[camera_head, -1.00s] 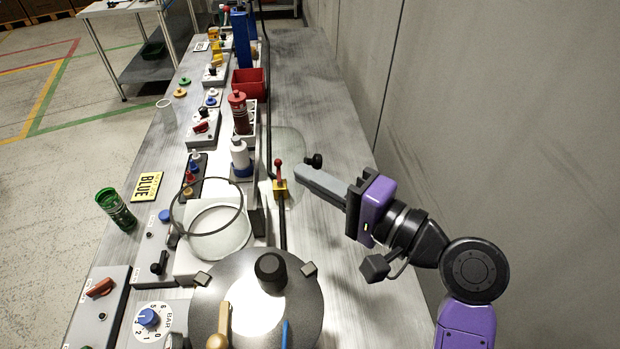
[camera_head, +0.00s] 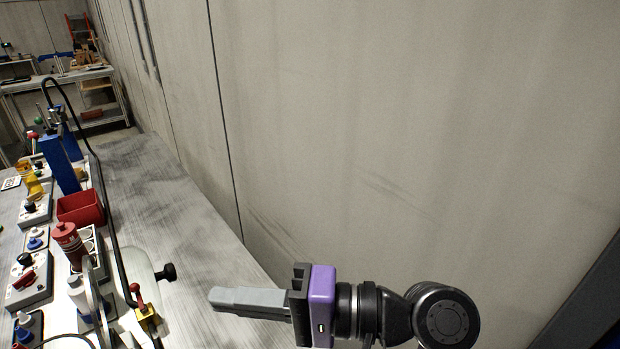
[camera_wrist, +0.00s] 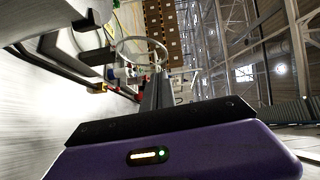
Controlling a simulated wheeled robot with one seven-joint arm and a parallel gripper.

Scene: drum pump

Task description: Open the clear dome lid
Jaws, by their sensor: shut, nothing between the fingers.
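The clear dome lid (camera_head: 140,265) shows at the lower left of the head view. It appears swung up on its side, with its rim nearly edge-on and its bulge toward the wall. Its black knob (camera_head: 167,272) points right. My gripper (camera_head: 213,297) is shut and empty, pointing left, a little right of the knob and apart from it. In the wrist view the gripper's fingers (camera_wrist: 158,92) are together, and a thin ring (camera_wrist: 143,50) shows behind them. The lid's base is mostly cut off in the head view.
A yellow block with a red-tipped lever (camera_head: 147,314) stands beside the dome. A red bin (camera_head: 82,208), bottles (camera_head: 68,242) and a black hose (camera_head: 116,240) line the bench's left. A bare wall (camera_head: 400,130) stands behind my gripper. The bench strip (camera_head: 180,215) beside the wall is clear.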

